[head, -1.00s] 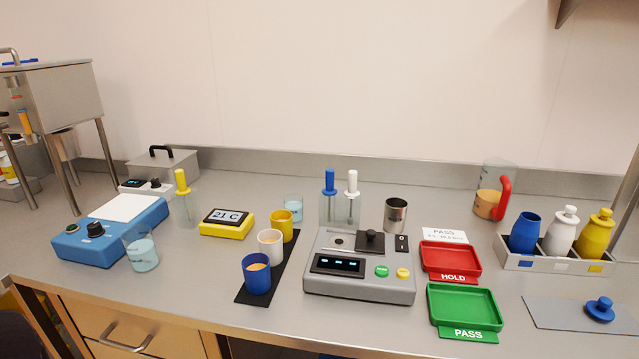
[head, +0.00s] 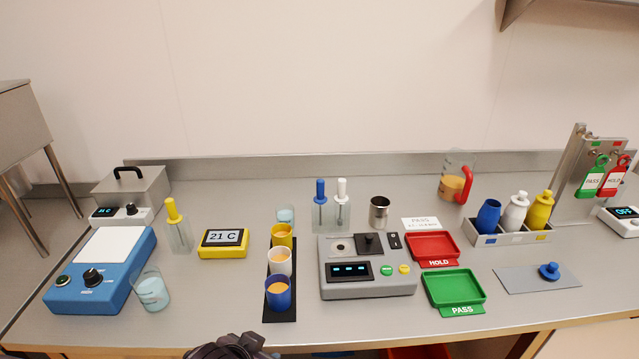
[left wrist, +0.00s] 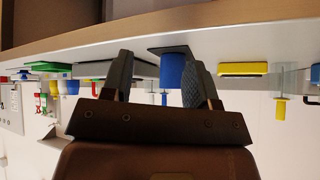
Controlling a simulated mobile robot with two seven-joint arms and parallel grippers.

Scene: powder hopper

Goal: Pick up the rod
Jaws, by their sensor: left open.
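Three slim rods with coloured handles stand upright in clear holders in the head view: yellow (head: 171,211), blue (head: 320,190) and white (head: 341,190). The frames do not show which one is meant. The yellow handle also shows upside down in the left wrist view (left wrist: 281,108). My left gripper (head: 232,346) shows at the bottom edge of the head view, at the bench's front. In the left wrist view its two fingers (left wrist: 160,62) are apart and empty, with the blue cup (left wrist: 172,71) seen beyond and between them. My right gripper is in neither view.
Cups stand on a black mat (head: 281,309) near the front. A grey balance (head: 340,290), red tray (head: 432,236) and green tray (head: 468,279) are right of it. A yellow 21 C display (head: 222,251) and blue stirrer (head: 60,298) are left. Bare bench lies between display and mat.

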